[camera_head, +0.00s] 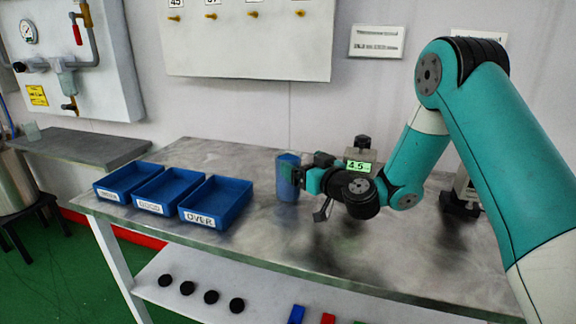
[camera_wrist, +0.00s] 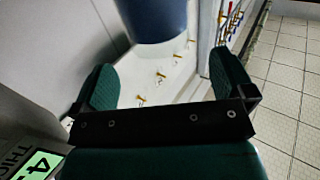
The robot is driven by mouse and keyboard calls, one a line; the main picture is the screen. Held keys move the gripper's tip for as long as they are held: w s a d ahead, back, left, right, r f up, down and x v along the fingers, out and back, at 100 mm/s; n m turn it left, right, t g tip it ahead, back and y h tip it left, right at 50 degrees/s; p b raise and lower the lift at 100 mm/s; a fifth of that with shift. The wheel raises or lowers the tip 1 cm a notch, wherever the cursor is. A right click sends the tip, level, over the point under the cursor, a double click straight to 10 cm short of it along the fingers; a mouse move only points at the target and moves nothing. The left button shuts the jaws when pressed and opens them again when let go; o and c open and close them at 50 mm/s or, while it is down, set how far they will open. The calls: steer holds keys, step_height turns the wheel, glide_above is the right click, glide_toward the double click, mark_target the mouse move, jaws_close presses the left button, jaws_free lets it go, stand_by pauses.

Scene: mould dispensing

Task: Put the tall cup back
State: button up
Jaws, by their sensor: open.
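The tall cup (camera_head: 287,180) is blue and stands upright on the metal table, just right of the blue trays. In the wrist view the lower part of a blue cup (camera_wrist: 158,18) shows at the top, in line with the gap between the fingers and a little beyond them. My gripper (camera_head: 303,176) is at the cup's right side, level with its upper part. The wrist view shows its two green fingers (camera_wrist: 163,80) spread wide with nothing between them. Whether a finger touches the cup cannot be told.
Three blue trays stand left of the cup; the nearest (camera_head: 217,221) is labelled OVER. A device with a green display (camera_head: 358,167) reading about 4.5 stands behind my wrist. Another device (camera_head: 461,196) is at the right. The table's front middle (camera_head: 300,248) is clear.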

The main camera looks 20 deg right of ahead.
mark_target(288, 155)
steer(key=p+x, duration=0.4)
steer(key=x, duration=0.2)
steer(key=shift+r+p, duration=0.15)
steer(key=shift+p, duration=0.25)
steer(key=shift+w+a+f, duration=0.1)
steer(key=shift+w+f, duration=0.1)
steer(key=shift+w, duration=0.3)
steer(key=c, duration=1.3)
steer(key=shift+r, duration=0.1)
steer(key=c, duration=0.5)
